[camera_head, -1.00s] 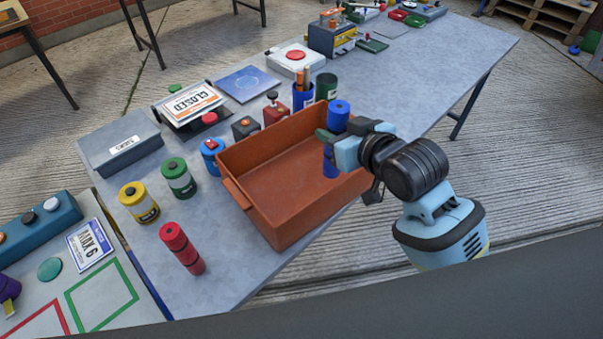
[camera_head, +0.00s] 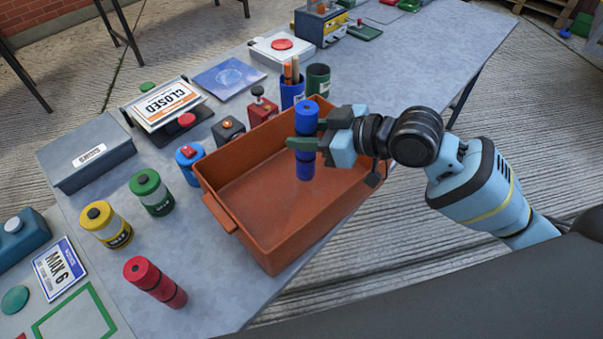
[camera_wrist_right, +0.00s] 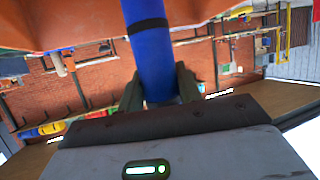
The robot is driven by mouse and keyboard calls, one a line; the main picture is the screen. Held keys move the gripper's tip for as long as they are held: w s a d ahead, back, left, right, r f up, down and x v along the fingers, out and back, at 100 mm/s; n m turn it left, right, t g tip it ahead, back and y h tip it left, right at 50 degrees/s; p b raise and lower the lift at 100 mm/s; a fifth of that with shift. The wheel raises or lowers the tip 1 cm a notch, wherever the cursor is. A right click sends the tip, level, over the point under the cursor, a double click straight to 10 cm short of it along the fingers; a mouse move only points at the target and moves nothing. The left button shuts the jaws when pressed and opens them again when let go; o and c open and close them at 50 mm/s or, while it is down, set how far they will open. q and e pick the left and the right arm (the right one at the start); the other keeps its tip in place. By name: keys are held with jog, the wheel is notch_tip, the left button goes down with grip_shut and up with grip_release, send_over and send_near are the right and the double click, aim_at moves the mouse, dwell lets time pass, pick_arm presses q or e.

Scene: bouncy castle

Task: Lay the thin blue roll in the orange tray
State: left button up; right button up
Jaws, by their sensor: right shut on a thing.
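The thin blue roll (camera_head: 306,117) stands upright in my right gripper (camera_head: 306,144), which is shut around its middle. It hangs over the right part of the orange tray (camera_head: 236,228), inside the outline of its rim; I cannot tell whether its lower end touches the floor. In the right wrist view the blue roll (camera_wrist_right: 152,50) runs up between the dark fingers (camera_wrist_right: 160,85), with a black band across it. The tray's wall (camera_wrist_right: 60,22) shows at the top left there. The tray looks empty. My left gripper is not in view.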

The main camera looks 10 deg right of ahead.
aim_at(314, 166)
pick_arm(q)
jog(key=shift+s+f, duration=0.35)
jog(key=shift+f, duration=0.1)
pick_arm(e)
jog(key=shift+f, duration=1.9)
notch_tip(314, 166, down, 4)
jog(key=shift+f+b, duration=0.25)
jog(key=shift+b, duration=0.2)
jog(key=shift+f, duration=0.2)
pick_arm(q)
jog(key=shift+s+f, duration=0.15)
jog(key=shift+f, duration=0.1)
pick_arm(e)
jog(key=shift+f, duration=0.1)
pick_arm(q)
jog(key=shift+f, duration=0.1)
pick_arm(e)
jog(key=o, duration=1.1)
jog(key=shift+c, duration=0.2)
